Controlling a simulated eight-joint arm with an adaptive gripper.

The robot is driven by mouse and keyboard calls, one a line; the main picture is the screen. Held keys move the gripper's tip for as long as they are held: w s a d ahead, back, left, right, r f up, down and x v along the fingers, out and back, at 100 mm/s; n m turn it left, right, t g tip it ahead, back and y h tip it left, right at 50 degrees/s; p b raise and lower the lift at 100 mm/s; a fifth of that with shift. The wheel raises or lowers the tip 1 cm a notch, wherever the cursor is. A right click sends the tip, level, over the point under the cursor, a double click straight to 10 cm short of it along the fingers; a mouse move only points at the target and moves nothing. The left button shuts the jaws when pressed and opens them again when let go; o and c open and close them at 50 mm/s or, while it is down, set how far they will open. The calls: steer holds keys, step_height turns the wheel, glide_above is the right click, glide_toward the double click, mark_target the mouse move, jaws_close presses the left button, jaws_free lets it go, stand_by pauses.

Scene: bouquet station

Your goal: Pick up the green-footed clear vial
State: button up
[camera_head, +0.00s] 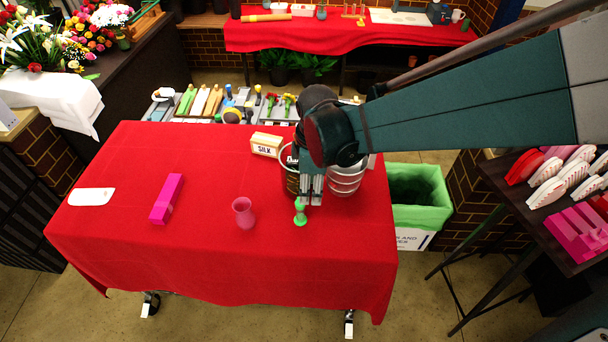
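The green-footed vial (300,218) is a small green, narrow-waisted piece standing upright on the red tablecloth, right of the table's middle and near its front. Its clear part is too small to make out. My gripper (311,203) points down from above, with its pale fingertips right beside and slightly behind the vial's upper part. I cannot tell whether the fingers touch the vial or how far apart they are.
A metal bucket (347,178) and a dark tin (292,184) stand close behind my gripper. A pink vase (244,213) is left of the vial. A SILK box (266,145), magenta box (166,199) and white card (91,197) lie farther off. The table's front is clear.

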mark_target(300, 207)
steer(key=a+f+n, duration=0.2)
steer(key=a+f, duration=0.1)
steer(key=shift+a+f+g, duration=0.15)
steer(key=shift+a+g, duration=0.1)
steer(key=shift+g, duration=0.15)
steer(key=shift+f, duration=1.25)
steer(key=shift+f, duration=0.1)
steer(key=shift+w+d+f, duration=0.15)
steer(key=shift+f, duration=2.35)
jaws_close()
